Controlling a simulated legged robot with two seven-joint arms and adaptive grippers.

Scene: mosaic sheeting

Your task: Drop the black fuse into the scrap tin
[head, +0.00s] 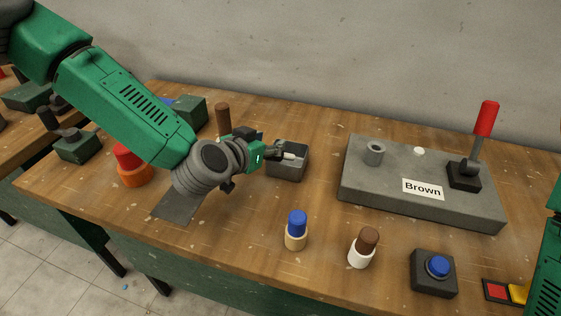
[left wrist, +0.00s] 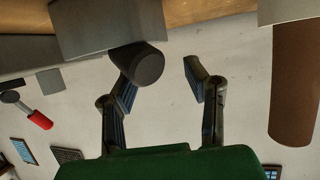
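The scrap tin (head: 303,168) is a grey open box at the middle of the bench in the head view. My left gripper (head: 277,150) is at its upper left rim. The left wrist view shows its two fingers (left wrist: 160,70) spread apart. The black fuse's dark cap (left wrist: 137,64) overlaps one fingertip, off centre, against the grey tin (left wrist: 100,25). A pale cylinder, seemingly the fuse's body (head: 290,156), lies tilted at the tin's mouth in the head view. I cannot tell whether it touches the tin. My right gripper is out of view.
A fuse with a blue cap (head: 296,230) and one with a brown cap (head: 363,248) stand in front. A grey panel (head: 400,205) labelled "Brown", with a red lever (head: 486,118), is at right. A blue button (head: 437,266) is near the front edge. A brown post (head: 222,118) stands behind my left wrist.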

